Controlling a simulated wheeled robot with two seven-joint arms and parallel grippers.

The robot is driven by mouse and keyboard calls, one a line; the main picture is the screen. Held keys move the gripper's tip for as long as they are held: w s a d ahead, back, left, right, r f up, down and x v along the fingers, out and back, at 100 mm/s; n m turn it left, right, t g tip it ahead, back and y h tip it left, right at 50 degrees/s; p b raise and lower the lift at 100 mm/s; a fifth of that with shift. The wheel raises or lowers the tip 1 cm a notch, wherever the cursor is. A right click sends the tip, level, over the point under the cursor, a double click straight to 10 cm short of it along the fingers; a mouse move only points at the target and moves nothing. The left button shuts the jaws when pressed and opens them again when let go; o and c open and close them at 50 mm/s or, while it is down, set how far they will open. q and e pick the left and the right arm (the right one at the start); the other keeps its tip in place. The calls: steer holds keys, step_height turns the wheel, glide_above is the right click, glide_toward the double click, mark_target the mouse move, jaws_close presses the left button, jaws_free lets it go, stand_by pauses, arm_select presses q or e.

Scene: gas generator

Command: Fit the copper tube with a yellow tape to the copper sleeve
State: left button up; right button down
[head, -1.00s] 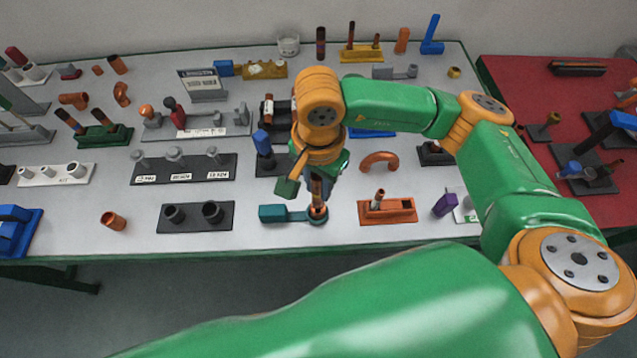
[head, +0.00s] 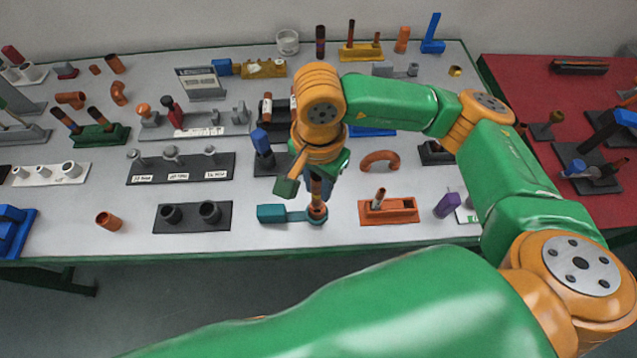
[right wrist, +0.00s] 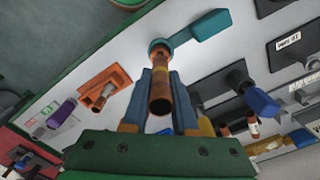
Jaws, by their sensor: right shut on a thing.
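My right gripper (head: 316,186) is shut on a copper tube and stands over the teal holder (head: 272,213) at the table's front. In the right wrist view the copper tube (right wrist: 160,98) is between the two fingers (right wrist: 160,112), with a yellow tape band (right wrist: 161,68) near its far end. That end points at the round cup of the teal holder (right wrist: 205,27). In the head view the copper sleeve (head: 317,212) shows in the cup, directly below the tube. I cannot tell whether the tube is inside it. My left gripper is out of view.
An orange block with a small tube (head: 388,210) stands right of the teal holder. A dark two-cup holder (head: 192,218) stands to its left. A copper elbow (head: 380,160) and a blue-topped stand (head: 264,150) are close to my right gripper. The table's front edge is just below.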

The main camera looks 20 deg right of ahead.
mark_target(318, 195)
stand_by(0.3)
steer(key=shift+b, duration=0.4)
stand_by(0.4)
steer(key=shift+b, duration=0.35)
steer(key=shift+f+b, duration=1.55)
steer(key=shift+b, duration=0.55)
steer(key=c, duration=0.6)
jaws_free()
